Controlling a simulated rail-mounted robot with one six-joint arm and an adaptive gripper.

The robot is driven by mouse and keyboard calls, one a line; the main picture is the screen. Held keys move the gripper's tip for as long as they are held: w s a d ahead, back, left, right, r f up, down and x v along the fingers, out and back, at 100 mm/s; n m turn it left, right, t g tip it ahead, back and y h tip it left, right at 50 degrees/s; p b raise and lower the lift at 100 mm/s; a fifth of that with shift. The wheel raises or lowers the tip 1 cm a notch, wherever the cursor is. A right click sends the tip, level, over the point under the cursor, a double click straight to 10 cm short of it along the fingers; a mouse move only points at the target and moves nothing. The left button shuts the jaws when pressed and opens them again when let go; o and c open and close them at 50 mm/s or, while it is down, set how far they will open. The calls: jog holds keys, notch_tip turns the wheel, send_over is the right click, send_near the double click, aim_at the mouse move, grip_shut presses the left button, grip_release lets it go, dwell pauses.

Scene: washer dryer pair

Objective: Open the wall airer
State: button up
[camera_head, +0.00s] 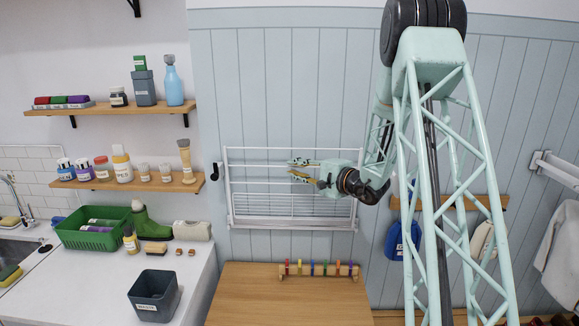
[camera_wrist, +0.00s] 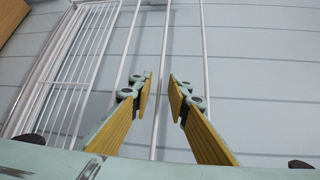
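The wall airer (camera_head: 230,190) is a white frame with several thin bars, mounted on the pale blue panelled wall. Its bars run across the picture in the head view, with a denser white grid along its lower part. My gripper (camera_head: 291,170) is in front of its upper half, reaching in from the right. In the wrist view my gripper (camera_wrist: 161,82) has its two yellow-padded fingers apart. One white airer bar (camera_wrist: 162,60) runs through the gap between the fingertips, and I see no finger closed on it. I cannot tell the depth between fingertips and bar.
A wooden surface (camera_head: 245,290) with a rack of coloured pegs (camera_head: 318,270) lies below the airer. A black wall hook (camera_head: 215,171) is just left of it. Shelves (camera_head: 110,109) with bottles and a counter with a green basket (camera_head: 70,236) are further left. A blue container (camera_head: 394,243) hangs right.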

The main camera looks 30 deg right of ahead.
jog(key=shift+x, duration=1.45)
jog(key=shift+c, duration=0.5)
grip_shut()
